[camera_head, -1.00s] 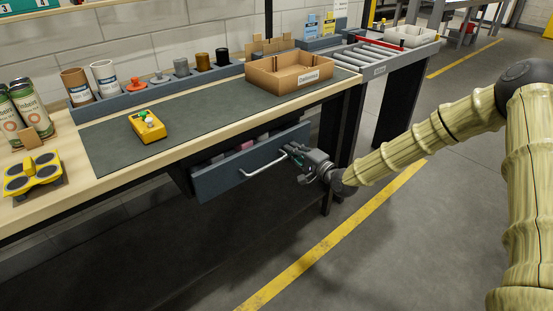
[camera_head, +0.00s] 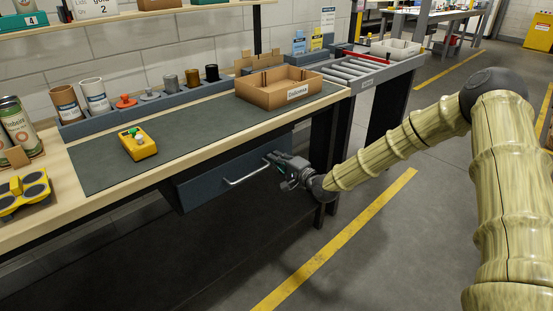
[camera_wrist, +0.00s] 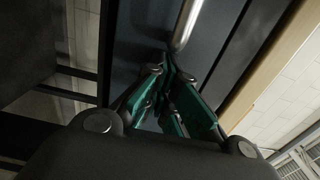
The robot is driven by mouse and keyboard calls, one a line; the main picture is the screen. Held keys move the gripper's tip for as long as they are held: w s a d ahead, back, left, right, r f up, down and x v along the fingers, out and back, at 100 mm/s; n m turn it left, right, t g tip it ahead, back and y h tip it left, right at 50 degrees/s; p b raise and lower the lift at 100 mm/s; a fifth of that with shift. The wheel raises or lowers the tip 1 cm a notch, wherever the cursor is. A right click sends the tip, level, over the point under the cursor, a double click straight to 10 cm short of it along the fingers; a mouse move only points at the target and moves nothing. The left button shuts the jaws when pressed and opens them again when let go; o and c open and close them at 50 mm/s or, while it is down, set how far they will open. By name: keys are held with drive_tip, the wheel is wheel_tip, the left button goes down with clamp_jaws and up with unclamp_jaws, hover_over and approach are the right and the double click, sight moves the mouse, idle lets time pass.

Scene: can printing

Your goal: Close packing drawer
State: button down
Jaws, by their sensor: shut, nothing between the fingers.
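The packing drawer (camera_head: 210,182) is a dark blue-grey front under the workbench, with a light metal bar handle (camera_head: 246,174). It sits nearly flush beneath the benchtop, and its inside is not visible. My gripper (camera_head: 273,161) is at the right end of the drawer front, just right of the handle. In the wrist view the green-padded fingers (camera_wrist: 168,75) are together, with their tips at the drawer front beside the end of the handle (camera_wrist: 184,28). Nothing is held. Whether the tips touch the front is hard to tell.
The benchtop (camera_head: 50,215) overhangs the drawer. On it stand a cardboard box (camera_head: 268,92), a yellow button device (camera_head: 138,144) and a yellow holder (camera_head: 22,190). A roller conveyor (camera_head: 358,70) stands behind at the right. A bench leg (camera_head: 326,145) is close to my gripper.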

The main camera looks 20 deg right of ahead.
drive_tip(key=v, duration=1.4)
drive_tip(key=s+a+f+n+g, duration=0.25)
drive_tip(key=s+a+f, duration=0.3)
drive_tip(key=f, duration=0.35)
drive_tip(key=s+a+f+n+g+h, duration=0.2)
drive_tip(key=s+a+f+n+g, duration=0.15)
drive_tip(key=s+f, duration=0.7)
drive_tip(key=s+a+f+n+g+h, duration=0.2)
drive_tip(key=s+f+g, duration=0.3)
drive_tip(key=s+f, duration=0.55)
drive_tip(key=s+d+f+n+g+h, duration=0.1)
drive_tip(key=s+d+n+g+h, duration=0.15)
drive_tip(key=s, duration=0.75)
drive_tip(key=s+d+f+n+g+h, duration=0.1)
drive_tip(key=s+n+g, duration=0.15)
drive_tip(key=s, duration=0.85)
wheel_tip(320, 180, up, 14)
drive_tip(key=p, duration=1.5)
drive_tip(key=shift+w+m, duration=0.3)
drive_tip(key=shift+m, duration=0.1)
drive_tip(key=shift+d, duration=0.1)
